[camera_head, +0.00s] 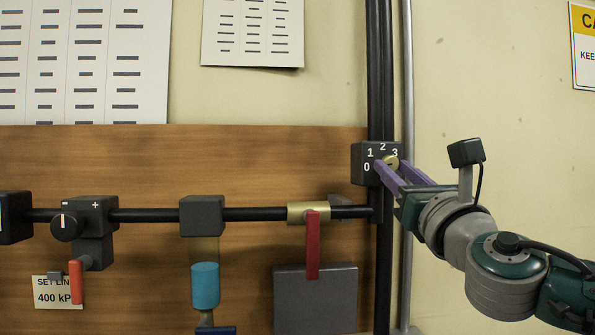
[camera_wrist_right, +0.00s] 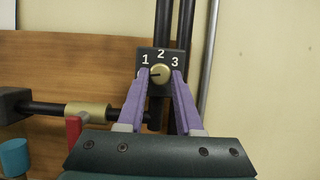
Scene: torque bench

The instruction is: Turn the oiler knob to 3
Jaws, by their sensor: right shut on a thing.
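The oiler knob is a small brass knob (camera_head: 391,161) on a dark box (camera_head: 361,168) marked 0, 1, 2 and 3. In the right wrist view the knob (camera_wrist_right: 160,70) has a dark pointer line that points left, about toward the 0 side, below the 1. The 0 is hidden there by a finger. My right gripper (camera_head: 387,166) has its purple fingers on both sides of the knob and is shut on it; it also shows in the right wrist view (camera_wrist_right: 161,74). My left gripper is not in view.
A black horizontal pipe (camera_head: 155,215) runs left from the box's column. It carries a brass valve (camera_head: 295,213) with a red lever (camera_head: 312,245). A black vertical pipe (camera_head: 380,60) and a grey conduit (camera_head: 408,90) stand behind.

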